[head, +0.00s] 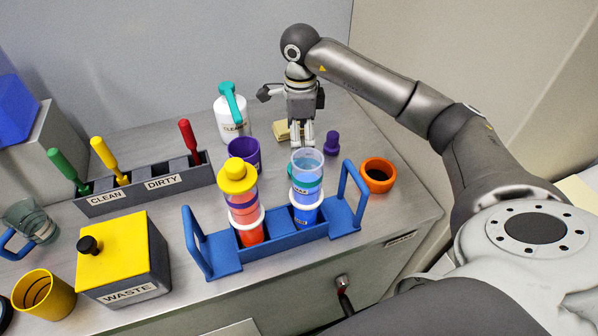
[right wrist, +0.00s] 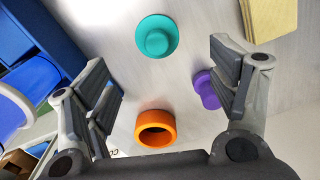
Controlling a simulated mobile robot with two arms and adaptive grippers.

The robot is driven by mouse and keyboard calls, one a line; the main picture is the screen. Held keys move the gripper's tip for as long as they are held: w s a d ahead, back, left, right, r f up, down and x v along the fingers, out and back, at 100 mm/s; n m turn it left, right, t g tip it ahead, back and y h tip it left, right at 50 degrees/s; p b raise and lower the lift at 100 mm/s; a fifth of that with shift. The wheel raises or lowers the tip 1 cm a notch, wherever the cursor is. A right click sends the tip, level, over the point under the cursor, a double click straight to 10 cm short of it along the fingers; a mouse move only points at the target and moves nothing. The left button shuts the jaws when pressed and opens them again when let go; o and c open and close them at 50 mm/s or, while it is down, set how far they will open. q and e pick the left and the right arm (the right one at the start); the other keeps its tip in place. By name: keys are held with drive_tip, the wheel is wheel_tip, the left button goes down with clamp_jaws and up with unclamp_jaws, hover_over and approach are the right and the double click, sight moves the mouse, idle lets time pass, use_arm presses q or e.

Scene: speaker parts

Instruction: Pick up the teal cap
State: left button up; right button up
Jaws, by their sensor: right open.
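The teal cap (right wrist: 157,37) lies on the grey counter in the right wrist view, towards the top between my fingers. In the head view only a sliver of teal (head: 291,171) shows beside the clear-and-blue tube, which hides most of it. My right gripper (head: 302,139) is above the counter behind that tube, pointing down. In the right wrist view its fingers (right wrist: 162,88) are spread wide with nothing between them, and the cap lies beyond them, apart. My left gripper is not in view.
A blue rack (head: 280,243) holds two tubes in front of my right gripper. A purple cap (head: 332,144) and a yellow sponge (head: 284,131) lie close by. An orange ring-shaped cup (head: 377,176) stands to the right, and a purple cup (head: 244,152) to the left.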

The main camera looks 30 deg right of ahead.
wheel_tip(320, 180, down, 4)
drive_tip(key=shift+f+p, duration=0.1)
drive_tip(key=shift+p, duration=0.2)
drive_tip(key=f, duration=0.2)
drive_tip(key=f+p, duration=0.1)
drive_tip(key=f, duration=0.1)
drive_tip(key=shift+s+a+f+p, duration=0.1)
drive_tip(key=shift+s+a+p, duration=0.1)
drive_tip(key=shift+p, duration=0.1)
drive_tip(key=shift+w+d+f, duration=0.1)
drive_tip(key=shift+f, duration=0.45)
drive_tip(key=c, duration=0.9)
